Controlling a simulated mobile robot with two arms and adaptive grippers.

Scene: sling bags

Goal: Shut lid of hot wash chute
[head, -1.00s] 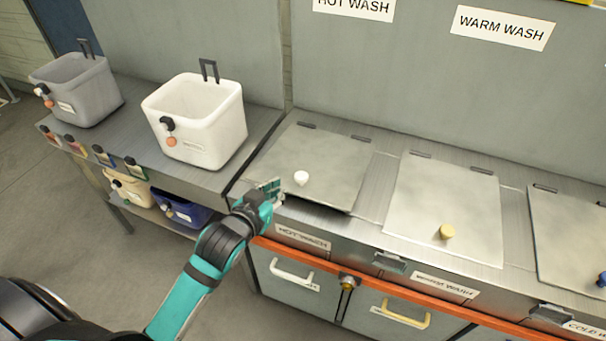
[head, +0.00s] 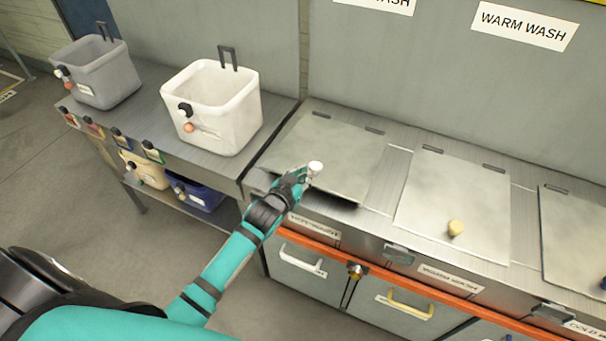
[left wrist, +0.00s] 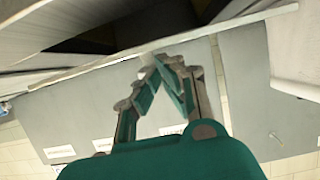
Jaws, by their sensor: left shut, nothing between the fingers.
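The hot wash lid (head: 345,150) is a grey metal plate hinged at the back, with a white knob (head: 316,166) near its front. Its front edge stands slightly raised, with a dark gap beneath. My left gripper (head: 303,178) is at the lid's front left, close beside the knob; its fingers are closed and hold nothing. In the left wrist view the closed fingers (left wrist: 167,62) meet close to a pale panel edge (left wrist: 75,72); I cannot tell whether they touch it. The right gripper is out of view.
The warm wash lid (head: 455,205) with a yellow knob lies flat to the right. A white bin (head: 235,115) and a grey bin (head: 95,75) stand on the bench to the left. An orange rail (head: 400,268) runs along the counter front, above cabinet doors.

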